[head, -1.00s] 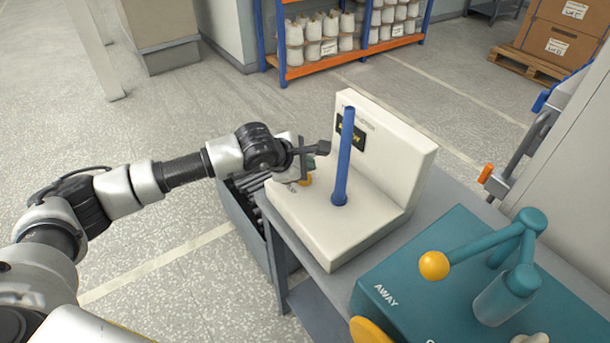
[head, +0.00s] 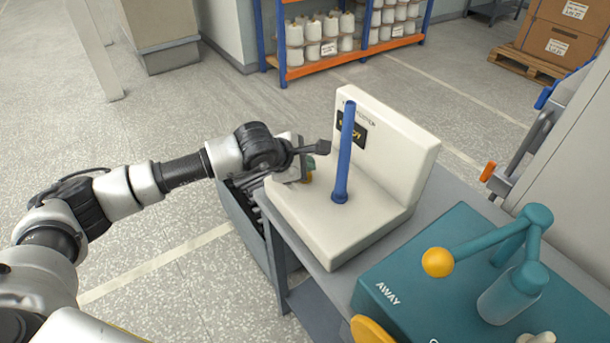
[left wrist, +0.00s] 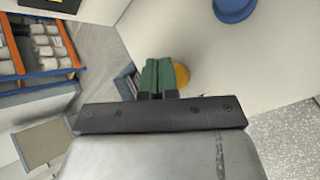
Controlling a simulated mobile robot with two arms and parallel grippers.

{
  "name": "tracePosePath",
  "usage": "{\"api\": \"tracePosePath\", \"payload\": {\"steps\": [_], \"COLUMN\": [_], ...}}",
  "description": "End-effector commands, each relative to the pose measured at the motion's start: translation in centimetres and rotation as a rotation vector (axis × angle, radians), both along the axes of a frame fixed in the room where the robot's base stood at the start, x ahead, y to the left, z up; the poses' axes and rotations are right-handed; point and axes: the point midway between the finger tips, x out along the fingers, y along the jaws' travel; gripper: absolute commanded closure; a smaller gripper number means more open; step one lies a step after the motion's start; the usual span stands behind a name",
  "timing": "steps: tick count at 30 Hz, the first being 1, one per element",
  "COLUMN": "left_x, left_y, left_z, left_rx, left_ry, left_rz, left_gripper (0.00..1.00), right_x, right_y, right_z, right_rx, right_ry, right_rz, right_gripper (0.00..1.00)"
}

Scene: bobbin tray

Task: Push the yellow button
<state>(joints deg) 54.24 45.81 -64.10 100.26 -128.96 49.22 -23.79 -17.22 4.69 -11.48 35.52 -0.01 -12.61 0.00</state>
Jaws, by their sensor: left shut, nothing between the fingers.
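The yellow button (left wrist: 181,75) shows in the left wrist view as a round yellow disc on the white machine, partly behind my fingers. In the head view it is mostly hidden behind my gripper. My left gripper (left wrist: 160,78) is shut and empty, its green fingertips side by side just left of the button in the wrist view. I cannot tell whether they touch it. In the head view my left gripper (head: 310,163) hangs over the left end of the white machine (head: 375,225), which has an upright back panel and a blue post (head: 344,155). My right gripper is not in view.
A teal box (head: 375,290) marked AWAY, with a teal lever and yellow ball knob (head: 437,262), stands right of the white machine on the grey bench (head: 450,190). A grey bin (head: 246,225) stands beside the bench. A shelf of white bobbins (head: 350,55) is behind.

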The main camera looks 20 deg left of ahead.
Motion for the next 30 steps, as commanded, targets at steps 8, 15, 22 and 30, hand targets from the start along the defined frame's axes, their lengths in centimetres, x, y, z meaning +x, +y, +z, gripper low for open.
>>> {"api": "tracePosePath", "payload": {"steps": [8,15,22,30], "left_x": [0.01,0.01,0.01,0.00], "left_y": [-0.02,-0.01,-0.02,-0.02], "left_z": [0.06,-0.16,-0.38,-0.65], "left_rx": [-0.001,-0.001,-0.001,-0.001], "left_ry": [0.000,0.000,0.000,0.000], "left_rz": [-0.001,-0.001,-0.001,-0.001], "left_gripper": [1.00,1.00,1.00,1.00], "right_x": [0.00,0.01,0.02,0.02], "right_y": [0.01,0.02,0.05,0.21], "right_z": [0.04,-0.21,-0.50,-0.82], "right_rx": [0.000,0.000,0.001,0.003], "right_ry": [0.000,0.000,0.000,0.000], "right_rz": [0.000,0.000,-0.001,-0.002], "right_gripper": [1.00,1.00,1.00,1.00]}}
